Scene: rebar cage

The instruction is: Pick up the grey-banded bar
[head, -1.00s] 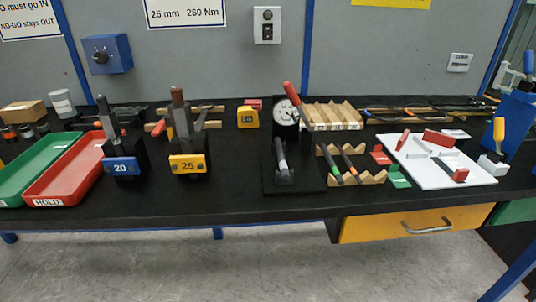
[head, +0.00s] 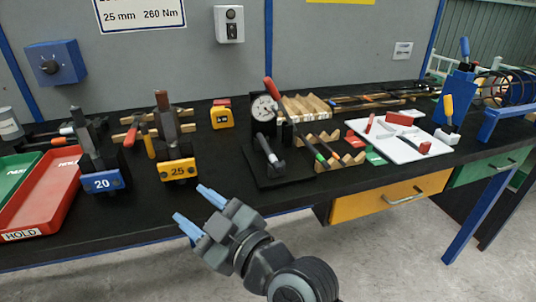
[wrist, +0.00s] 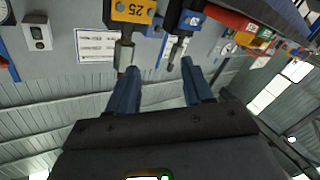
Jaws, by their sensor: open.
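A dark bar with a pale grey band (head: 266,150) shows in the head view, tilted at the black base of the dial gauge stand (head: 264,108). It is small, and I cannot tell how it is held there. Two other dark bars, one with a green band (head: 319,156) and one with an orange band, lie on a wooden notched rack (head: 352,160) to its right. My gripper (head: 199,211) is open and empty in front of the bench edge, left of and nearer than the gauge stand. In the wrist view my gripper (wrist: 160,72) shows nothing between its fingers.
Blocks marked 25 (head: 178,170) and 20 (head: 102,182) stand left of the gauge, beyond my gripper. A red tray (head: 42,203) lies at far left. A white board (head: 400,151) with red pieces lies right. Black bench top is free between the 25 block and gauge base.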

